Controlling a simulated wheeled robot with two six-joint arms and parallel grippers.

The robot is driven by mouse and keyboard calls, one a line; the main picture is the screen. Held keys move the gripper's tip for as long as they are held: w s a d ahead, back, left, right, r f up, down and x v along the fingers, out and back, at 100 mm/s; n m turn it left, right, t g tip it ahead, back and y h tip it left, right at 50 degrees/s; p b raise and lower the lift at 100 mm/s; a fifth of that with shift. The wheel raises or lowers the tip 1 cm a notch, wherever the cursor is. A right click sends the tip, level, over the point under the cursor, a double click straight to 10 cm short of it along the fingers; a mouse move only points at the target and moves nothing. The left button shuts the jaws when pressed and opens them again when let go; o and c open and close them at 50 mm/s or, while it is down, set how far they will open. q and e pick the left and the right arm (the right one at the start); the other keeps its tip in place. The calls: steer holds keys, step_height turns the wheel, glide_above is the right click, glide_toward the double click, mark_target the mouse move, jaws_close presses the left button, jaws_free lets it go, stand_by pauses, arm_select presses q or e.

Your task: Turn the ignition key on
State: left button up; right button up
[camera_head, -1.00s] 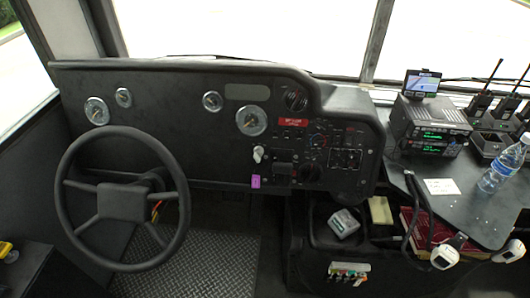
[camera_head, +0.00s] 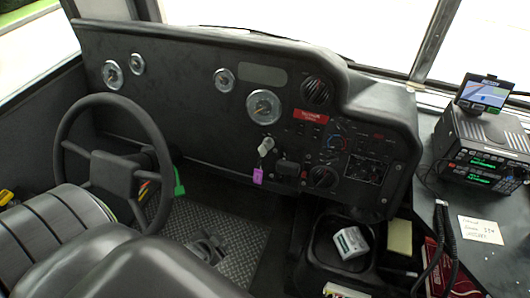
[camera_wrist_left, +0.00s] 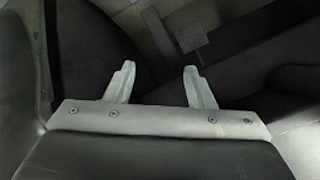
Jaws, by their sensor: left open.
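The ignition key (camera_head: 266,145) is a small silver piece on the black dashboard (camera_head: 190,110), below the large round gauge. A purple tag (camera_head: 257,176) hangs just below it. How far the key is turned is too small to tell. My left gripper (camera_wrist_left: 158,68) shows only in the left wrist view. Its two pale fingers are apart with nothing between them, and the key does not show there. My right gripper is not in view.
The steering wheel (camera_head: 115,165) stands left of the key. Black seats (camera_head: 130,268) fill the lower left. An open bin (camera_head: 320,245) with a white box (camera_head: 350,242) is at lower right. A radio (camera_head: 485,150) sits farther right. Open floor (camera_head: 235,230) lies below the dashboard.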

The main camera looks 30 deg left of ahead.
arm_select(q)
steer(key=w+r+m+t+b, duration=0.1)
steer(key=w+r+t, duration=0.1)
steer(key=w+r, duration=0.45)
steer(key=m+t+b, duration=0.3)
steer(key=m+t, duration=0.2)
steer(key=t, duration=0.1)
glide_toward(261, 152)
steer(key=shift+h, duration=0.4)
steer(key=x, duration=0.8)
steer(key=a+b+x, duration=0.1)
steer(key=x, duration=0.3)
steer(key=shift+f, duration=0.4)
steer(key=shift+w+f, duration=0.15)
steer(key=shift+w, duration=0.35)
steer(key=shift+c, duration=1.4)
steer(key=c, duration=0.7)
jaws_close()
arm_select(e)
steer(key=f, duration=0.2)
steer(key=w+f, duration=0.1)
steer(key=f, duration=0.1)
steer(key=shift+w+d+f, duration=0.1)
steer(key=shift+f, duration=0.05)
